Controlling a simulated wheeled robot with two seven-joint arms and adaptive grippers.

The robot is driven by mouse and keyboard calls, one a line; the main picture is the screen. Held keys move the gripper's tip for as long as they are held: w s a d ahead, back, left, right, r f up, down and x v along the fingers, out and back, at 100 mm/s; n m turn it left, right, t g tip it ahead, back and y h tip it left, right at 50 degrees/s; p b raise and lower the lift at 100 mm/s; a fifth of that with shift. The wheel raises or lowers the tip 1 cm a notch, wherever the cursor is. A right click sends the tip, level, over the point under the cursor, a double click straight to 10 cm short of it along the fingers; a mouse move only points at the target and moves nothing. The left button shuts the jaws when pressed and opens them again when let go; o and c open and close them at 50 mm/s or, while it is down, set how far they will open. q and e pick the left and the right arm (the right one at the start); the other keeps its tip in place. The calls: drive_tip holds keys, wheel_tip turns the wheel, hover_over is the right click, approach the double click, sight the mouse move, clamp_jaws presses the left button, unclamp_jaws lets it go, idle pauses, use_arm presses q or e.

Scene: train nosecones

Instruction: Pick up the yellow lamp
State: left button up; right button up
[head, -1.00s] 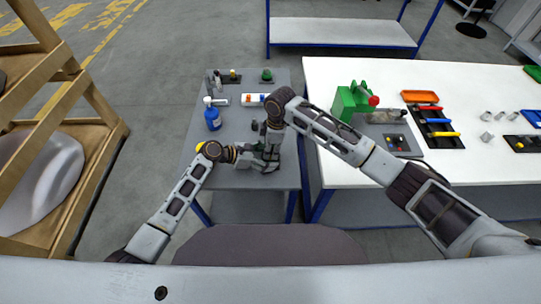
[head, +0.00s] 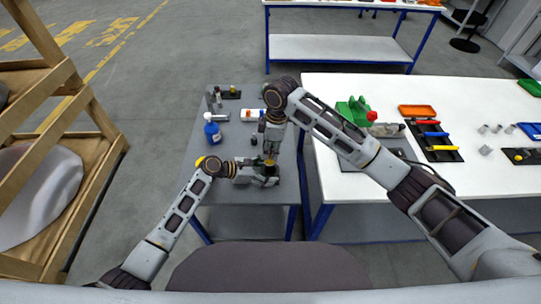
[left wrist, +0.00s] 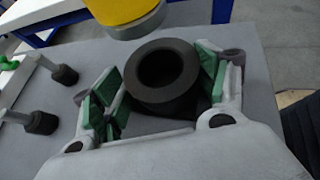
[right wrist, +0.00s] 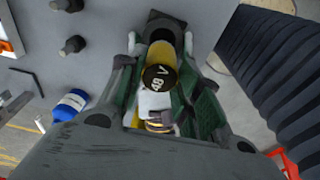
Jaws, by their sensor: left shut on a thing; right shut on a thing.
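The yellow lamp (right wrist: 159,77) is a short cylinder with a dark end marked "48 V". My right gripper (right wrist: 165,92) is shut on it; the green pads lie on both sides. The lamp's yellow body (left wrist: 118,10) with a grey end also shows at the top of the left wrist view. My left gripper (left wrist: 160,85) is shut on a dark hollow cylinder (left wrist: 162,68), its round opening facing up. The lamp is near this opening and apart from it in the left wrist view. In the head view the right gripper (head: 271,158) is just above the left gripper (head: 266,178).
The grey table (head: 228,222) bears a blue bottle (head: 212,133), a white block (head: 251,115) and a dark tray (head: 232,94). A white table (head: 345,185) with a green device (head: 352,111) stands to the right. A wooden rack (head: 95,170) stands at the left.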

use_arm(q)
drive_tip(key=shift+f, duration=0.15)
idle(0.4)
drive_tip(key=o, duration=0.9)
drive_tip(key=shift+a, duration=0.1)
drive_tip(key=shift+v, duration=5.95)
drive_tip(key=shift+s, duration=0.2)
